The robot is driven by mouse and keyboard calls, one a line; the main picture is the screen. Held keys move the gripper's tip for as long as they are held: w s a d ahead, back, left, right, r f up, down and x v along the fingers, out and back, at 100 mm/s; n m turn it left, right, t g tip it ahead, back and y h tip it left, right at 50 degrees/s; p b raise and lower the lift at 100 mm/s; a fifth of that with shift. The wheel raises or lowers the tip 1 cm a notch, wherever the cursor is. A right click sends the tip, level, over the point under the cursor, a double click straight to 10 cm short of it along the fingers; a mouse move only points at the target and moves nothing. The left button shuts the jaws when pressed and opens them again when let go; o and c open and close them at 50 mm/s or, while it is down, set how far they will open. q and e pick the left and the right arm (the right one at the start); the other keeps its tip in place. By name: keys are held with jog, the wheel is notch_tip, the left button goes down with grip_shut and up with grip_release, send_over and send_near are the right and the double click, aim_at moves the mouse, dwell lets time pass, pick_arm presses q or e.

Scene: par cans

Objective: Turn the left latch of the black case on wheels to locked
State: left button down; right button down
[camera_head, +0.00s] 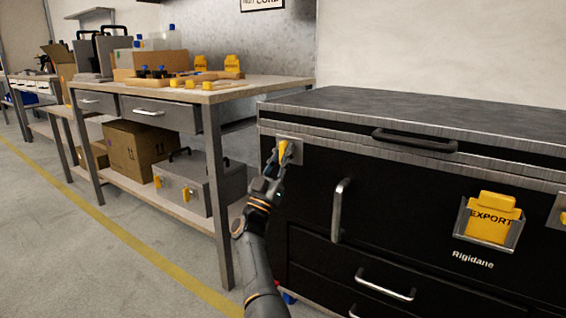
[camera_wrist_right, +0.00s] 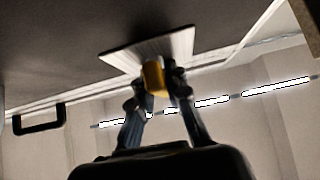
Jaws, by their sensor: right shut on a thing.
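The black case (camera_head: 330,240) on wheels fills the right side of the head view. Its left latch (camera_head: 284,150) is a yellow piece on a silver plate near the case's left front edge, just below the lid. My right gripper (camera_head: 281,160) is at this latch. In the right wrist view the yellow latch (camera_wrist_right: 154,76) sits between the two fingers of the gripper (camera_wrist_right: 159,82), which are shut on it. The silver plate (camera_wrist_right: 150,50) lies behind it. The fingers partly cover the latch. My left gripper is not in view.
The case has a dark lid handle (camera_head: 414,141), an upright silver handle (camera_head: 340,210) and a holder with a yellow EXPORT card (camera_head: 490,220). Left of the case stands a workbench (camera_head: 270,83) with boxes and tools. The floor (camera_head: 60,240) at the left front is clear.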

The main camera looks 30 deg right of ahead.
jog(key=shift+f+m, duration=0.1)
jog(key=shift+m, duration=0.2)
jog(key=c, duration=1.3)
grip_release()
jog(key=v, duration=1.2)
jog(key=shift+w+a, duration=0.1)
